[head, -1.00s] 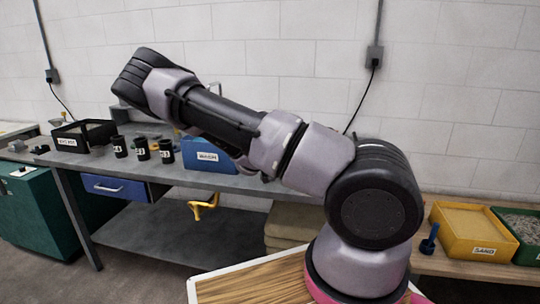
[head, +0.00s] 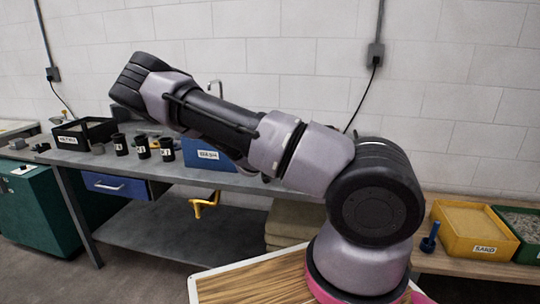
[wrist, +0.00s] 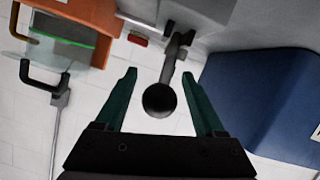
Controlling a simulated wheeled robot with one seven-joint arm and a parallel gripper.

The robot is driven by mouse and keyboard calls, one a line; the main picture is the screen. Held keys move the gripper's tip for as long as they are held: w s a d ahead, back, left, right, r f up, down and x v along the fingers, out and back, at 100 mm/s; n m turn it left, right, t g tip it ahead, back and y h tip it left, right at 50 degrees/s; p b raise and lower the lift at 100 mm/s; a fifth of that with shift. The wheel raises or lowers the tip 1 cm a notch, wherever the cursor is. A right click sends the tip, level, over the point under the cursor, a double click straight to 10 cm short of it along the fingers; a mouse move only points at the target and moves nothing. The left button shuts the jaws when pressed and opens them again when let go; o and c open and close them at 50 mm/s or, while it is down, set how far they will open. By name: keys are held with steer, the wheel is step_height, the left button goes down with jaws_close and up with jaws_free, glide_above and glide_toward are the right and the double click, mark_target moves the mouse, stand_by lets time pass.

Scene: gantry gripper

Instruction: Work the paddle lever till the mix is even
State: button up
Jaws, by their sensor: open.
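In the wrist view, a dark lever with a round black knob (wrist: 159,99) at its end points toward my gripper (wrist: 158,74). My gripper is open, with one green finger on each side of the knob and lever arm. Clear gaps show between the knob and both fingers, and nothing is held. The lever arm (wrist: 172,63) runs up to a grey housing (wrist: 200,22). I cannot tell the state of the mix from these views. In the head view my arm hides the lever and my gripper.
A blue bin (wrist: 262,100) stands close right of my gripper in the wrist view. An orange body (wrist: 85,18) with a clear panel and a dark handle is upper left. In the head view, black cups (head: 142,147) and a black bin (head: 85,133) stand on the grey bench (head: 120,165).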

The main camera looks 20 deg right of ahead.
steer(key=v, duration=1)
steer(key=shift+s+a+r, duration=0.15)
steer(key=shift+s+a, duration=0.05)
steer(key=shift+s, duration=0.1)
